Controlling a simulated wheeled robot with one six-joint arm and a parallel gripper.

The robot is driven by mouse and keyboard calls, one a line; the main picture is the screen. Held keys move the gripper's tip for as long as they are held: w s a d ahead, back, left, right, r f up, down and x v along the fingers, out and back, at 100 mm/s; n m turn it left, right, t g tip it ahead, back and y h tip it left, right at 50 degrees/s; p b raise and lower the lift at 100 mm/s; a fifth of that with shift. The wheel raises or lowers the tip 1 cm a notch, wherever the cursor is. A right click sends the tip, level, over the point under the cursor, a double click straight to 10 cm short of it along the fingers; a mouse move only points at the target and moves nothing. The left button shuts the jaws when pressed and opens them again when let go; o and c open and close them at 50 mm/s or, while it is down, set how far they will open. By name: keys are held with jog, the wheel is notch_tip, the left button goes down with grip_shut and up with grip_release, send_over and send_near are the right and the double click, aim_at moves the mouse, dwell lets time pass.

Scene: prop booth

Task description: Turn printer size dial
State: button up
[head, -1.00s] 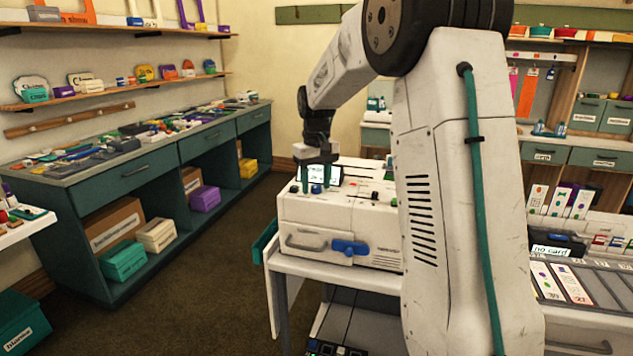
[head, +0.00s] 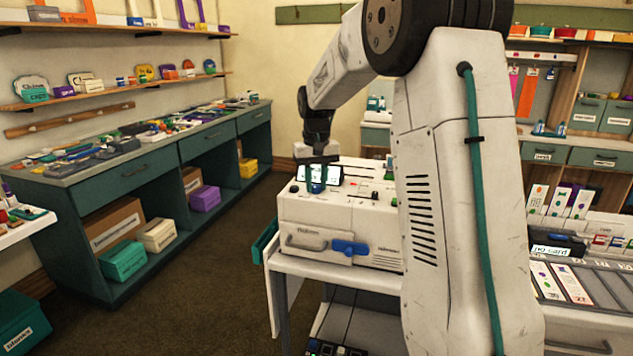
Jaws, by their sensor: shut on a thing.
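The white printer (head: 325,211) stands on a white cart, with a screen (head: 335,175) and several small knobs on its top. My gripper (head: 316,187) points straight down at the left part of the printer top, in front of the screen. The dial's pointer and marks cannot be read from here. A small dark knob (head: 294,189) shows just left of the fingers, and another (head: 374,195) sits to the right.
The printer front has a grey handle (head: 305,243) and a blue latch (head: 350,248). My arm hides the printer's right side. A teal counter (head: 150,165) with many small props runs along the left wall. A display panel (head: 551,251) reading "no card" is at right. The floor between is clear.

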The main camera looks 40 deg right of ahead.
aim_at(316, 186)
jog(key=m, duration=0.6)
jog(key=shift+m, duration=0.4)
dwell(0.4)
jog(key=o, duration=1)
notch_tip(316, 186, up, 8)
jog(key=shift+f, duration=0.1)
